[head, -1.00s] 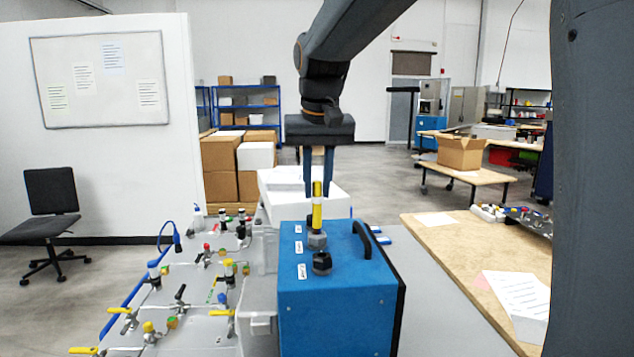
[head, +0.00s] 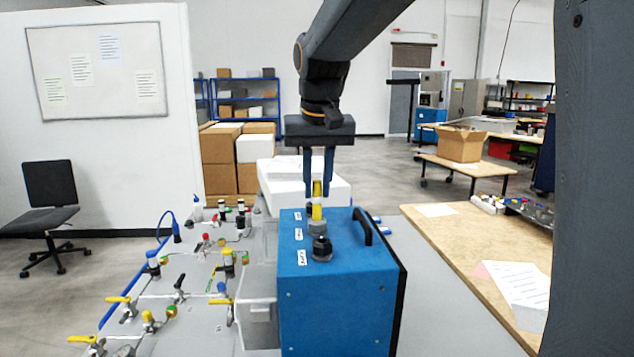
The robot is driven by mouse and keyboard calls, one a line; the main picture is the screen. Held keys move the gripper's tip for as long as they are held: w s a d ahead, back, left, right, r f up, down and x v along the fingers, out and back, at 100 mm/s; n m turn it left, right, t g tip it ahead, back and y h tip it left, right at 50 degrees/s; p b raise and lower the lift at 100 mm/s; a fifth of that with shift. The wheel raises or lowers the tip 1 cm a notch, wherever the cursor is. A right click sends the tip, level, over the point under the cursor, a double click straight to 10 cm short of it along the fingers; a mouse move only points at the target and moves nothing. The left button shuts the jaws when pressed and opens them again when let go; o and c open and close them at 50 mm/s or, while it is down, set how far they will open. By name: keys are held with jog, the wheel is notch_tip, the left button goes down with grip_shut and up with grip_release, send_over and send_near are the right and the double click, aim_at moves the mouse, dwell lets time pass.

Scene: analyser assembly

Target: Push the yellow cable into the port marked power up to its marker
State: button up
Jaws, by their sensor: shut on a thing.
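The yellow cable (head: 317,211) stands upright in the grey port (head: 317,227) on top of the blue analyser box (head: 335,300). A dark band shows on the cable a little above the port. My gripper (head: 319,194) points straight down from above, its two fingers on either side of the cable's upper part, shut on it. A black port (head: 321,249) stands nearer me on the same box, empty. Small white labels (head: 302,257) line the box's left edge; their writing is too small to read. How deep the cable sits is hidden inside the port.
A black handle (head: 362,226) rises right of the ports. White boxes (head: 305,187) stand behind the blue box. A panel with several valves and fittings (head: 190,295) lies to the left. A wooden table (head: 450,235) stands to the right.

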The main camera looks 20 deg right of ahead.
aim_at(317, 196)
jog(key=shift+f+b, duration=0.75)
jog(key=shift+f, duration=0.85)
jog(key=o, duration=1.1)
jog(key=shift+c, duration=0.2)
notch_tip(317, 196, up, 7)
jog(key=p, duration=0.6)
